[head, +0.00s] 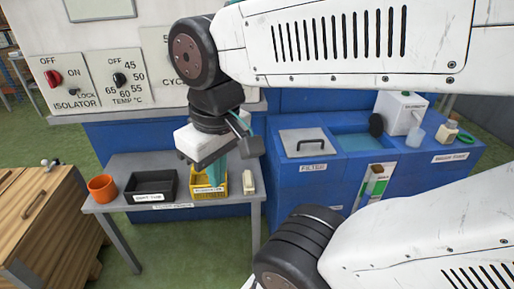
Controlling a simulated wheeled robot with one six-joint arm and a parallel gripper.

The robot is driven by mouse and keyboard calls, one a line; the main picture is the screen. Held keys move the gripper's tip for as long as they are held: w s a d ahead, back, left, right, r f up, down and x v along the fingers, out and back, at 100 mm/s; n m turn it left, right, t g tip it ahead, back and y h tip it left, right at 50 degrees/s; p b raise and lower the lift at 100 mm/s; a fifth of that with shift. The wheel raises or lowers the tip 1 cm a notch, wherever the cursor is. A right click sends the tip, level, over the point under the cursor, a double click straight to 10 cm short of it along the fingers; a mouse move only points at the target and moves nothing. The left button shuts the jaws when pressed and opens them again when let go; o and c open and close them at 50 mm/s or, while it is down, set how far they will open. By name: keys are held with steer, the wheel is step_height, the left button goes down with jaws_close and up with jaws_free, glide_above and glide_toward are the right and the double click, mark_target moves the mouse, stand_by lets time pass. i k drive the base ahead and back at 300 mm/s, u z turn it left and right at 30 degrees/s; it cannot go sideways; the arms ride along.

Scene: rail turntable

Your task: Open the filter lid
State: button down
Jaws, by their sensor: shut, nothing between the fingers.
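The filter lid (308,142) is a flat grey panel with a dark bar handle, set in the top of the blue machine. It lies flat and looks closed. The label "FILTER" is on the blue front just below it. My gripper (219,165) hangs to the left of the lid, above the small grey table, in front of the yellow basket. It is not touching the lid. Its fingers are small and partly hidden in this view.
The grey table (130,164) holds an orange cup (102,188), a black tray (151,186), a yellow basket (209,194) and a pale block (249,183). A white dispenser (401,112) and bottles stand right of the open blue basin (352,143). A wooden cabinet (42,225) stands at left.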

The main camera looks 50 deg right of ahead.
mark_target(307, 142)
steer(key=u, duration=1)
steer(key=k, duration=0.15)
steer(key=z, duration=2.55)
